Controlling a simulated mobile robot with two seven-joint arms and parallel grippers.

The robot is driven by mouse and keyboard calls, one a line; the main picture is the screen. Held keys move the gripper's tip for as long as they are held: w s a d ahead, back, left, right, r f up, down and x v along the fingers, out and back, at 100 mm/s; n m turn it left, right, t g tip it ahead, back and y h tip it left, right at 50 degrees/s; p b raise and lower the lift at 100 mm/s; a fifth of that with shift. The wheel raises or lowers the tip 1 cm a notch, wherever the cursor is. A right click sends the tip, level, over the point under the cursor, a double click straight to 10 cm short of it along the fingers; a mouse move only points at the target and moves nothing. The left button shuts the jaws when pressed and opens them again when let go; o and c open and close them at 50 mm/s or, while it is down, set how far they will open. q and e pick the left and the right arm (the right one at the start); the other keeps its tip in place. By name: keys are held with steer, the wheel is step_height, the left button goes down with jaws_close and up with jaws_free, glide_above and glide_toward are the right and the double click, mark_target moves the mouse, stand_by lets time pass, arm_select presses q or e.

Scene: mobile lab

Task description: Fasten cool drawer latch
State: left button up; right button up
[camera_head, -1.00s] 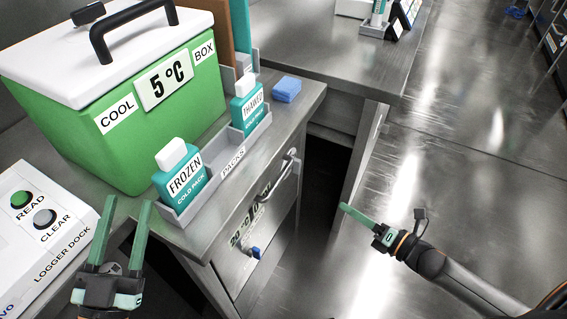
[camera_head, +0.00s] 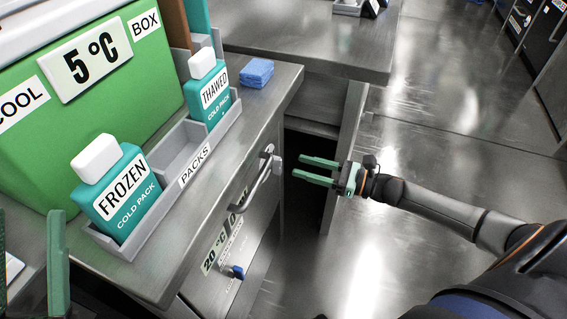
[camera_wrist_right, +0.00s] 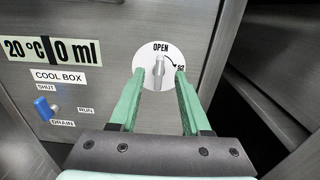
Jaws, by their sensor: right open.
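In the right wrist view the latch is a grey knob (camera_wrist_right: 158,70) on a round white dial (camera_wrist_right: 148,55) on the metal drawer front (camera_wrist_right: 105,20). The knob stands upright under the word OPEN. A curved arrow runs right to a second word, partly covered by a finger. My right gripper (camera_wrist_right: 159,74) is open, its green fingers left and right of the knob with gaps on both sides; depth is unclear. In the head view my right gripper (camera_head: 298,167) is right of the drawer handle (camera_head: 263,182); the latch is not visible there. My left gripper (camera_head: 29,213) is open, partly cut off.
A blue lever (camera_wrist_right: 43,107) sits among SHUT, RUN and DRAIN labels. A green cool box (camera_head: 60,130), a FROZEN pack (camera_head: 120,195), a THAWED pack (camera_head: 207,95) and a blue block (camera_head: 257,72) stand on the counter. Floor on the right is clear.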

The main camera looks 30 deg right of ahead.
mark_target(281, 161)
steer(key=shift+b+x, duration=0.5)
steer(key=shift+x, duration=2.5)
steer(key=shift+c, duration=0.4)
jaws_close()
